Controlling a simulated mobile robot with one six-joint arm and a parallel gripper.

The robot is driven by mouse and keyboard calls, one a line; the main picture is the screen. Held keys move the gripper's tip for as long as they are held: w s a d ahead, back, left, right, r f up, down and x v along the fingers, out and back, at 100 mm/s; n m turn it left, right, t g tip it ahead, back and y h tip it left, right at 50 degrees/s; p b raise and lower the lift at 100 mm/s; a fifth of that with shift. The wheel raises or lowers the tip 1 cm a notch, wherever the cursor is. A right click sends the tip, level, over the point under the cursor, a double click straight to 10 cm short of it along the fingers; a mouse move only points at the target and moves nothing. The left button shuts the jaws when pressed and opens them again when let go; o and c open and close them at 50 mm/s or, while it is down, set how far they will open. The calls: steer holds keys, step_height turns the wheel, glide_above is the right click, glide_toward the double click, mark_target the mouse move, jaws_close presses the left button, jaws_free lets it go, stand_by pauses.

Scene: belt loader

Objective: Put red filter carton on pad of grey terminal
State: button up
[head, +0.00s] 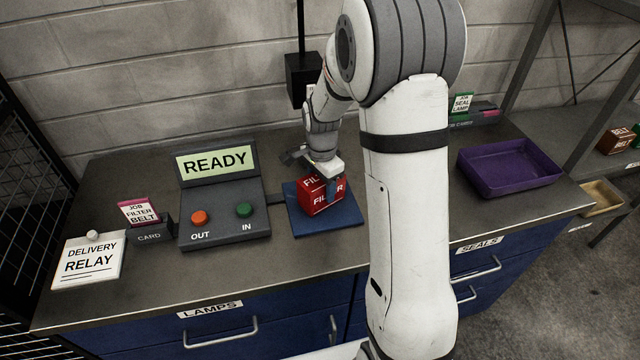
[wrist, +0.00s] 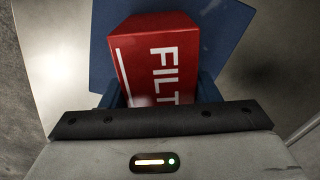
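The red filter carton (head: 318,197) is at the blue pad (head: 347,218), to the right of the grey terminal (head: 220,205). The terminal's screen reads READY. My gripper (head: 325,180) points down over the carton, with a blue finger on each side of it. In the wrist view the carton (wrist: 160,60) sits between the fingers, which appear to touch its sides, and the pad (wrist: 225,30) lies beneath. I cannot tell whether the carton's underside rests on the pad or is slightly above it.
An orange OUT button (head: 199,217) and a green IN button (head: 244,210) are on the terminal. A job card (head: 139,211) stands in a holder at left, by a DELIVERY RELAY sign (head: 88,260). A purple tray (head: 510,168) is at right. My arm hides the middle of the counter.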

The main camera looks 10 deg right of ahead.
steer(key=o, duration=0.4)
steer(key=shift+r, duration=0.1)
step_height(320, 180, up, 11)
steer(key=shift+r+b, duration=0.1)
steer(key=shift+b, duration=0.2)
steer(key=shift+r, duration=0.3)
steer(key=s+r+n+t, duration=0.1)
steer(key=s+n, duration=0.3)
steer(key=s, duration=0.3)
steer(key=s+r+n+t, duration=0.1)
steer(key=s+n, duration=0.4)
steer(key=s, duration=0.3)
steer(key=s+r+n+t, duration=0.1)
steer(key=s+n, duration=0.3)
steer(key=s, duration=0.3)
steer(key=shift+s+a+r+n, duration=0.15)
steer(key=shift+s+r+n, duration=0.15)
